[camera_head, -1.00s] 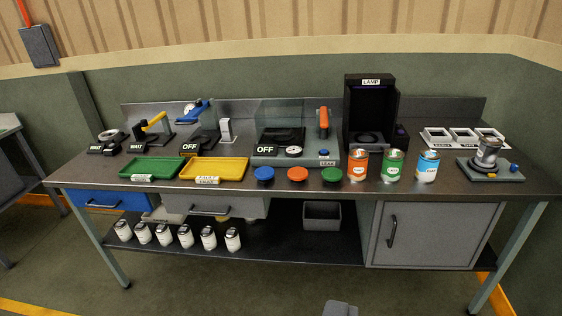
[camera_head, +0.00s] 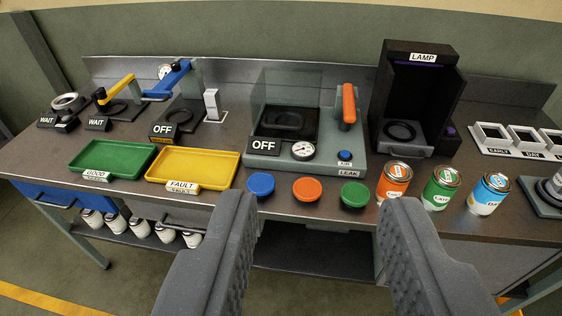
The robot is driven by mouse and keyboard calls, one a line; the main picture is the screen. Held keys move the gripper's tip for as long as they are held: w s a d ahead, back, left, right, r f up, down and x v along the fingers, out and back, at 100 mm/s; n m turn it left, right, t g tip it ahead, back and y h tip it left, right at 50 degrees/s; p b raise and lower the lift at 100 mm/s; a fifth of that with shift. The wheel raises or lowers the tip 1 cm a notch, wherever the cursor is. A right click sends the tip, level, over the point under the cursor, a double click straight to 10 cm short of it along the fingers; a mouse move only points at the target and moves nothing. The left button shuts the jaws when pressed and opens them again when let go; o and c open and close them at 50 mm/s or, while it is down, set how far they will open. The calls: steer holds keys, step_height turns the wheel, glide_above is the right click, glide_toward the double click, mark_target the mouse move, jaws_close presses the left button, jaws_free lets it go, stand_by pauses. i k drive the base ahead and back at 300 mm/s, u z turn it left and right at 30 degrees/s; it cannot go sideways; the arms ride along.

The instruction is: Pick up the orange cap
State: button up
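The orange cap (camera_head: 307,189) lies flat near the front edge of the bench, between a blue cap (camera_head: 261,185) on its left and a green cap (camera_head: 354,195) on its right. My gripper (camera_head: 318,208) is open, with its two grey fingers wide apart and nothing between them. It is in front of the bench edge, short of the caps. In the picture, the orange cap shows between and just above the fingertips. The three caps are apart from each other and fully visible.
Orange, green and blue cans (camera_head: 442,188) stand right of the caps. A leak tester (camera_head: 300,165) with an orange handle is behind them. A green tray (camera_head: 112,160) and a yellow tray (camera_head: 192,167) lie left. A black lamp box (camera_head: 412,100) stands behind the cans.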

mark_target(304, 189)
steer(key=u, duration=0.15)
steer(key=i, duration=1.05)
steer(key=u, duration=0.2)
